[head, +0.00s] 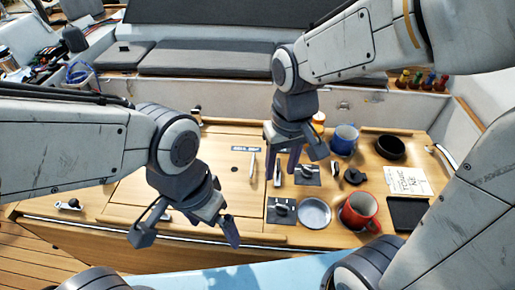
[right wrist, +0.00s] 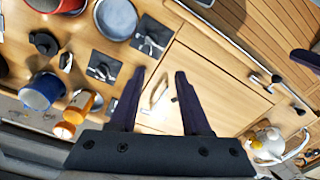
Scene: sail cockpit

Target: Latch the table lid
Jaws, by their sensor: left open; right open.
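The table lid (head: 215,180) is a pale wooden panel lying flat in the table top. It also shows in the right wrist view (right wrist: 215,75). A slim pale handle (right wrist: 158,90) lies near its edge. Two dark square plates with metal latch pieces sit beside the lid's seam, a nearer one (head: 282,216) and a farther one (head: 312,181). Whether either latch piece is turned over the lid is unclear. My right gripper (head: 290,160) is open and empty, pointing down above the seam, with the handle beyond its fingers. My left gripper (head: 187,236) is open and empty over the table's front edge.
Right of the latches are a red mug (head: 359,212), a grey bowl (head: 314,213), a blue mug (head: 344,140), a black bowl (head: 390,148), a paper card (head: 404,180) and a dark tray (head: 408,213). An orange cylinder (right wrist: 78,107) stands near the blue mug. Cushioned seats lie behind.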

